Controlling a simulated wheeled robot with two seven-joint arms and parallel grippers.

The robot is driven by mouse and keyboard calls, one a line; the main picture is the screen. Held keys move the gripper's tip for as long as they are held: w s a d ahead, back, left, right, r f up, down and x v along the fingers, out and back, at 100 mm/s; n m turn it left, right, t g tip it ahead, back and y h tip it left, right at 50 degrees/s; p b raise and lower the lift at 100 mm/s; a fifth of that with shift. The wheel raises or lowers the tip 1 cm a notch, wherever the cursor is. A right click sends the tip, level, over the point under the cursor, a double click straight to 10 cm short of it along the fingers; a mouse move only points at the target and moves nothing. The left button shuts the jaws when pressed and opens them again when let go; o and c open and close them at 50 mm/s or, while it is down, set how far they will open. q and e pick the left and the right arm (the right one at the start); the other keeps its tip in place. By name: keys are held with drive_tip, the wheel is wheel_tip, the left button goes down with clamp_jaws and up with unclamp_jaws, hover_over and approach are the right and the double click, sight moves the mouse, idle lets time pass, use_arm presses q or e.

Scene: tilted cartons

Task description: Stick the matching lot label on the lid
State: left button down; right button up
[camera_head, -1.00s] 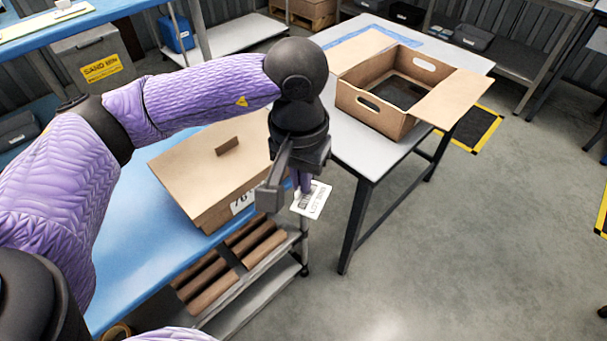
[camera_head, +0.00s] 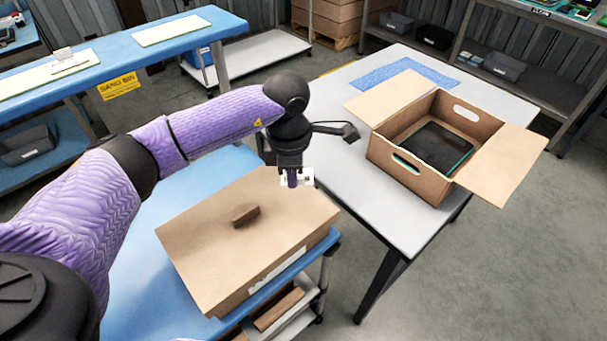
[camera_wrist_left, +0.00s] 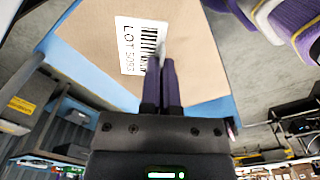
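My left gripper (camera_head: 291,182) points down near the far right corner of a closed cardboard carton's lid (camera_head: 200,225). Its purple fingers (camera_wrist_left: 162,70) are shut on a white lot label (camera_head: 304,175). In the left wrist view the label (camera_wrist_left: 129,50) shows a barcode and "LOT" with a number too small to read surely. Cardboard (camera_wrist_left: 90,35) lies behind it; whether the label touches it I cannot tell. The lid has a small brown block handle (camera_head: 245,215). A white marking (camera_head: 277,268) on the carton's side is unreadable now. My right gripper is out of view.
The carton stands on a blue-topped bench (camera_head: 150,290). At right, a pale table (camera_head: 330,110) holds an open carton (camera_head: 410,178) with a dark flat item (camera_head: 440,147) inside, and a blue mat (camera_head: 385,74). Floor shows between bench and table.

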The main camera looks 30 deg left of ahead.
use_arm(q)
drive_tip(key=a+n, duration=0.1)
drive_tip(key=n, duration=0.1)
drive_tip(key=a+f+n, duration=0.1)
drive_tip(key=n, duration=0.2)
drive_tip(key=a+f+n, duration=0.1)
drive_tip(key=n, duration=0.1)
drive_tip(key=shift+w+f+n, duration=0.15)
drive_tip(key=shift+w+n, duration=0.1)
drive_tip(key=shift+n, duration=0.15)
wheel_tip(320, 180, down, 6)
drive_tip(key=b, duration=0.4)
drive_tip(key=shift+f+b, duration=0.1)
drive_tip(key=shift+b, duration=0.25)
drive_tip(key=shift+f, duration=0.2)
drive_tip(key=shift+f+b, duration=0.2)
drive_tip(key=shift+b, duration=0.1)
drive_tip(key=c, duration=0.8)
unclamp_jaws()
wheel_tip(320, 180, up, 10)
drive_tip(key=p, duration=0.3)
wheel_tip(320, 180, up, 6)
drive_tip(key=p, duration=0.4)
hover_over(282, 206)
